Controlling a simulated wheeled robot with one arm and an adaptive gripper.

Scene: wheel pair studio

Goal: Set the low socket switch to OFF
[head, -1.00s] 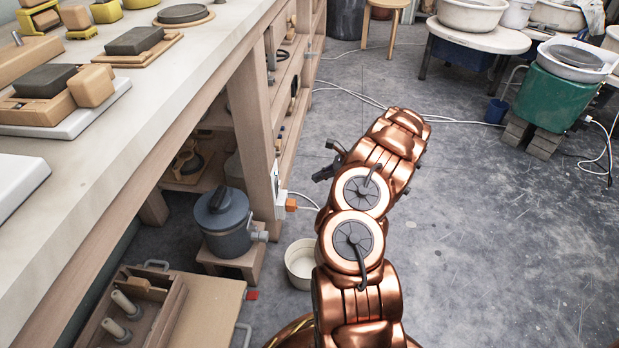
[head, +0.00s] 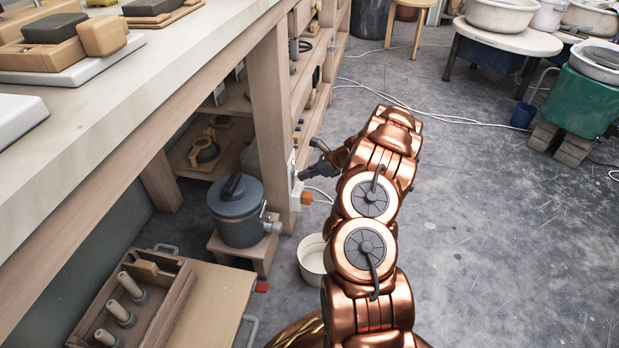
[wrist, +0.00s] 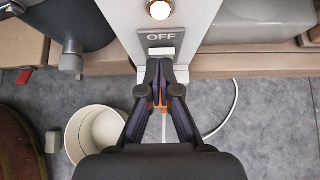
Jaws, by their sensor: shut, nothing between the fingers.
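The low socket (head: 294,185) is a pale plate on the side of the bench leg, seen nearly edge-on in the head view. In the wrist view its plate (wrist: 195,20) carries a round lit lamp (wrist: 159,10) and a grey switch panel (wrist: 148,41) marked OFF. A small white part of the switch (wrist: 162,51) shows under the word; I cannot tell which way it is set. My gripper (wrist: 160,64) is shut and empty, its fingertips just below that white part; contact is unclear. The gripper (head: 308,174) also shows beside the socket in the head view. An orange plug (head: 306,198) sits low on the socket.
A grey lidded pot (head: 236,215) stands on a wooden stool left of the socket. A white bucket (head: 313,262) is on the floor below. A white cable (wrist: 229,112) trails on the floor. Open floor (head: 480,240) lies to the right.

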